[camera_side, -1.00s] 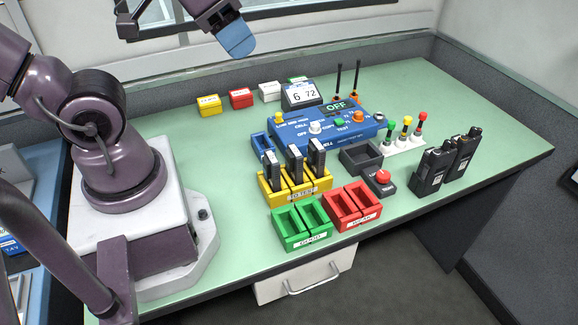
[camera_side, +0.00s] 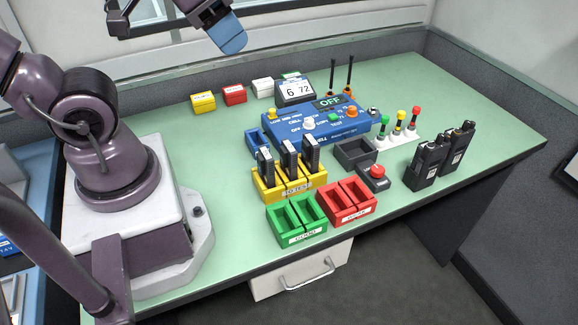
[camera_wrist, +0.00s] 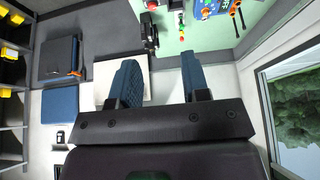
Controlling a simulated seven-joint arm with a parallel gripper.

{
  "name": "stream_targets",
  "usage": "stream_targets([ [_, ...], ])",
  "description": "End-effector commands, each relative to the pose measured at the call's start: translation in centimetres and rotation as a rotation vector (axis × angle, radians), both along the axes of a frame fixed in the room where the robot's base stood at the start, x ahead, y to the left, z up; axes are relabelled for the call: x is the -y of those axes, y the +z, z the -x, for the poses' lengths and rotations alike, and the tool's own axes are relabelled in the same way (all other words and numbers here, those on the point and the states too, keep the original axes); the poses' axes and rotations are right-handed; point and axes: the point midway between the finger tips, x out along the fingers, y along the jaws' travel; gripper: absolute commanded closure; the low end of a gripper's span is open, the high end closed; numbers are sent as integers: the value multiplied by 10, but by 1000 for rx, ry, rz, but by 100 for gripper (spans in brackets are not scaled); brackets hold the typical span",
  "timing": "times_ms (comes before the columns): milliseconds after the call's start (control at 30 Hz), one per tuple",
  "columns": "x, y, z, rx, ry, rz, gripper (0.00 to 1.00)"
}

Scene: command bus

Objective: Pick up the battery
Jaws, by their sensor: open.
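Three dark upright batteries (camera_side: 288,153) stand in the slots of a yellow tray (camera_side: 290,191) on the green bench. The tray's front label is hard to read. My gripper (camera_side: 229,38) is high above the back of the bench, well apart from the batteries, and only partly in view at the top. In the wrist view two blue fingers of my gripper (camera_wrist: 160,78) stand spread with nothing between them. The batteries are not clearly seen in the wrist view.
Green GOOD tray (camera_side: 297,222) and red tray (camera_side: 347,204) are empty in front. A blue tester (camera_side: 345,132) reading OFF stands behind, with a grey bin (camera_side: 356,154) and red button (camera_side: 376,173) to the right. Two black radios (camera_side: 427,165) stand further right. The bench's right end is clear.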

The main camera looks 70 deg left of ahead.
Motion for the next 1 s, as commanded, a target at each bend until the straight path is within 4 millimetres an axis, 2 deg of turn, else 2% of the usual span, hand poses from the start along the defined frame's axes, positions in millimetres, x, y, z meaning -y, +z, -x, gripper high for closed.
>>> stream_targets([
  [67, 0, 0, 0, 0, 0, 0, 61],
  [367, -2, -2, -1, -13, 10, 0, 61],
  [467, -5, -15, -5, -77, 27, -2, 61],
  [633, -15, -50, -25, -262, 2, -34, 61],
  [767, -23, -84, -46, -392, -212, -99, 61],
  [900, -31, -126, -66, -490, -583, -158, 61],
  [1000, -33, -150, -78, -504, -878, -198, 61],
])
